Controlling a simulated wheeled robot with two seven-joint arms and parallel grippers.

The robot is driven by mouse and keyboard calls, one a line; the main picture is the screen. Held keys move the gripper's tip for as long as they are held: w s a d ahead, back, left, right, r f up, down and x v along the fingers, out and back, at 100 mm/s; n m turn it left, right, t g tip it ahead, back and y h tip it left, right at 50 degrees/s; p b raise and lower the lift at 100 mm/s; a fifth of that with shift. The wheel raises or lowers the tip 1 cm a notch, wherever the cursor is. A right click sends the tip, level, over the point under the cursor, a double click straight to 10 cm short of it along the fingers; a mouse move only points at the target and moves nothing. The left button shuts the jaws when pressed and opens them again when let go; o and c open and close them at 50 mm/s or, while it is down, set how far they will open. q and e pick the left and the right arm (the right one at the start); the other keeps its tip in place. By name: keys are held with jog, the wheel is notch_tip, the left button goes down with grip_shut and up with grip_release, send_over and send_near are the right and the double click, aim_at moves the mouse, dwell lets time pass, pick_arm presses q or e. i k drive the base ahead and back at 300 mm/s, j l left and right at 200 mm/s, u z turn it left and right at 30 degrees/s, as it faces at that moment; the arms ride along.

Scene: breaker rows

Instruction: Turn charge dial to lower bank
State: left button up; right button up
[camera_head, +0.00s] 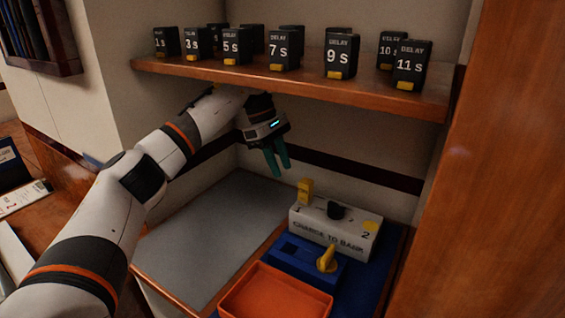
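A white box (312,228) lettered "CHARGE TO BANK" stands on the blue surface at the lower right. A black dial (338,210) sits on its top between the marks 1 and 2. A yellow block (305,190) stands at the 1 end and a flat yellow patch (370,226) lies near the 2. The dial's exact pointing direction is too small to tell. My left gripper (281,171) hangs above and behind-left of the box, teal fingers pointing down, apart and empty. It touches nothing. My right gripper is not in view.
A wooden shelf (300,82) with several black "DELAY" blocks is above my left gripper. In front of the box are a blue unit (290,252) with a yellow knob (327,260) and an orange tray (275,293). A grey panel (215,235) to the left is clear.

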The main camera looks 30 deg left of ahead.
aim_at(335, 211)
jog(key=k, duration=1.5)
